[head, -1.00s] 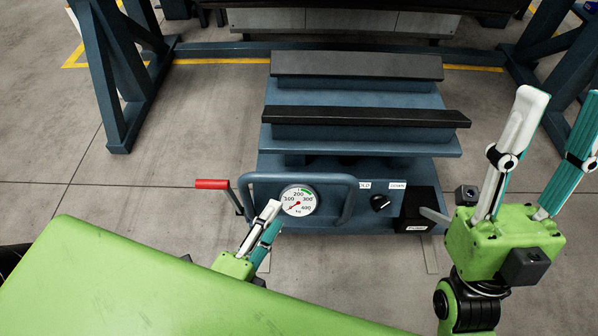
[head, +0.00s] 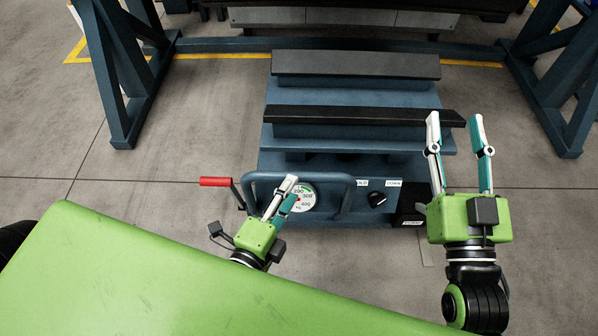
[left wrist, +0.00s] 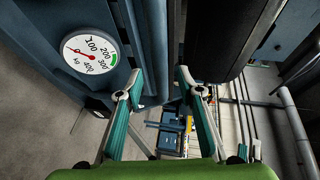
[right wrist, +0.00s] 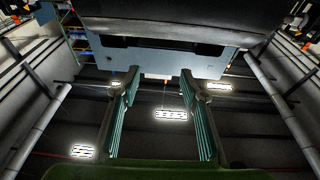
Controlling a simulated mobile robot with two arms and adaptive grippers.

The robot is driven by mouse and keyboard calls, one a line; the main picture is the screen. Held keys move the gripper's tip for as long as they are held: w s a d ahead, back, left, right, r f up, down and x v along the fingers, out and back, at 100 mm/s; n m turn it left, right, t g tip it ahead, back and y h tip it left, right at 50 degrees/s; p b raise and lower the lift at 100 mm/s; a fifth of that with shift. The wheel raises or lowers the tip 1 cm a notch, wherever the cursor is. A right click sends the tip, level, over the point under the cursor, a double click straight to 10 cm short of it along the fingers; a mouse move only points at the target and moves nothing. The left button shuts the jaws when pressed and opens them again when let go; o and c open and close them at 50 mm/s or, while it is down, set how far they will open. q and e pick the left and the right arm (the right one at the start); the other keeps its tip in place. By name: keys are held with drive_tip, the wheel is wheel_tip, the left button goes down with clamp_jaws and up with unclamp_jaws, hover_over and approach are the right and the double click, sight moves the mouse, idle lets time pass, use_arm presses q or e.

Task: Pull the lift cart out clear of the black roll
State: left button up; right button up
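The lift cart (head: 350,145) is blue with two black-topped bars, a dial gauge and a loop handle (head: 300,177) at its near end. The gauge (left wrist: 90,53) also shows in the left wrist view. My left gripper (head: 293,182) is at the handle's top bar, in front of the gauge. Its fingers are apart in the left wrist view, with a blue bar (left wrist: 154,45) between the tips; no grip on it is visible. My right gripper (head: 455,117) is open and empty, above the cart's right side. I cannot tell the black roll for certain; a dark mass lies at the head view's top edge.
A blue frame has legs on the left (head: 120,80) and right (head: 555,80), with a low crossbar behind the cart. A red-gripped lever (head: 215,182) sticks out left of the handle. A green panel (head: 150,270) fills the lower left. Floor beside the cart is clear.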

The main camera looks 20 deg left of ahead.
sight(299, 177)
use_arm(q)
drive_tip(key=p+x, duration=0.1)
drive_tip(key=x, duration=0.4)
drive_tip(key=shift+w, duration=0.5)
use_arm(e)
wheel_tip(299, 177, down, 9)
drive_tip(key=d+g+h, duration=0.1)
drive_tip(key=g, duration=0.3)
drive_tip(key=shift+s+d+f+g, duration=0.15)
drive_tip(key=shift+g, duration=0.25)
use_arm(q)
drive_tip(key=shift+s+f, duration=0.1)
clamp_jaws()
